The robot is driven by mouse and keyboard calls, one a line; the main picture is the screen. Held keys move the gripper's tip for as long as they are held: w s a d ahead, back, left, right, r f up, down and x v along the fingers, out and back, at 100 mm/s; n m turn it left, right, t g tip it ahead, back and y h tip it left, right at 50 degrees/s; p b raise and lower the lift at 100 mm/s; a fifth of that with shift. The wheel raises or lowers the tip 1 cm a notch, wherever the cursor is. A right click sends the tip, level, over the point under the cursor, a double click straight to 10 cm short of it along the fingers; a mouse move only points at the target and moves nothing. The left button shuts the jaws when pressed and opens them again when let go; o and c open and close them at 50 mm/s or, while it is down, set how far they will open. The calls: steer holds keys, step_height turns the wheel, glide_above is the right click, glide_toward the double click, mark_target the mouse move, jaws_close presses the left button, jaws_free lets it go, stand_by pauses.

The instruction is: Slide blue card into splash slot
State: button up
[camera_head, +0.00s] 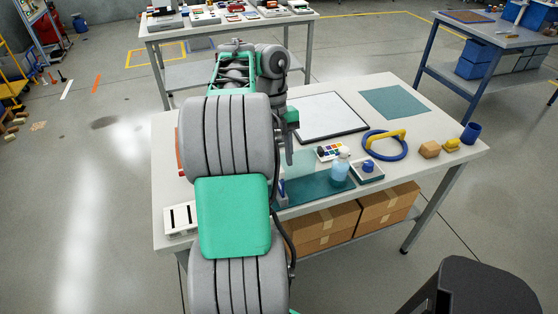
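My arm fills the middle of the view and hides much of the table's left part. My gripper (289,152) points down over the table just right of my arm; it is too small and edge-on to tell whether it is open or shut. A small blue-and-white piece (281,189), possibly the blue card, shows below the gripper at the edge of a dark teal mat (315,190). I cannot tell whether the gripper touches it. A white block with dark slots (181,218) sits at the table's front left, partly hidden by my arm; no slot label is readable.
A dark chair (485,290) stands front right.

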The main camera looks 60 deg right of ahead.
steer(key=p+v, duration=0.2)
steer(key=v, duration=0.2)
steer(key=shift+r+p, duration=0.3)
steer(key=shift+p, duration=0.1)
